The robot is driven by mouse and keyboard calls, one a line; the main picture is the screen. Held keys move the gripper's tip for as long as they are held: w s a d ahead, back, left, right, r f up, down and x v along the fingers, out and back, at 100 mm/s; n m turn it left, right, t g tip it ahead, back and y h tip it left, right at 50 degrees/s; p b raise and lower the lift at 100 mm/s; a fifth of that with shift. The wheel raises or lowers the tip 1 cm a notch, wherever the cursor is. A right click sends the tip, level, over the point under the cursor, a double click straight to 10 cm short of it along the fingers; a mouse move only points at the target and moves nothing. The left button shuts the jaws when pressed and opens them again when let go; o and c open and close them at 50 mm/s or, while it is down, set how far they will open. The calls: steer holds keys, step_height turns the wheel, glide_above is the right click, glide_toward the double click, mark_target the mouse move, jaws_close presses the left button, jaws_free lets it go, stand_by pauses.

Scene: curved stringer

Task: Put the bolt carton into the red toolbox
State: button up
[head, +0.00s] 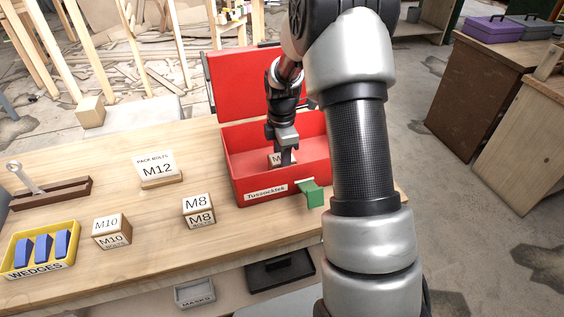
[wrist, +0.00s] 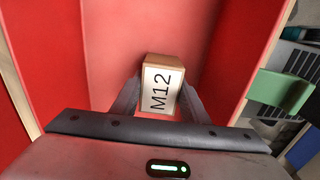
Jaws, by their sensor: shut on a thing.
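The red toolbox (head: 240,179) stands open on the workbench, its lid (head: 235,82) raised at the back. My gripper (head: 285,160) reaches down inside it. It is shut on a small carton (head: 275,160) with an M12 label, which also shows between the fingers in the wrist view (wrist: 159,90). The carton is inside the toolbox walls; whether it touches the floor I cannot tell. A card (head: 155,165) reading "PACK BOLTS M12" stands on the bench. Cartons marked M10 (head: 111,232) and M8 (head: 199,211) stand left of the toolbox.
A yellow tray of blue wedges (head: 40,262) lies at the bench's left front. A green block (head: 309,194) sits at the toolbox's front right corner. A wooden holder (head: 50,194) is at the far left. Bare bench lies between the cartons and toolbox.

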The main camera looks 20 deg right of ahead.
steer(key=shift+f, duration=0.1)
steer(key=o, duration=1.3)
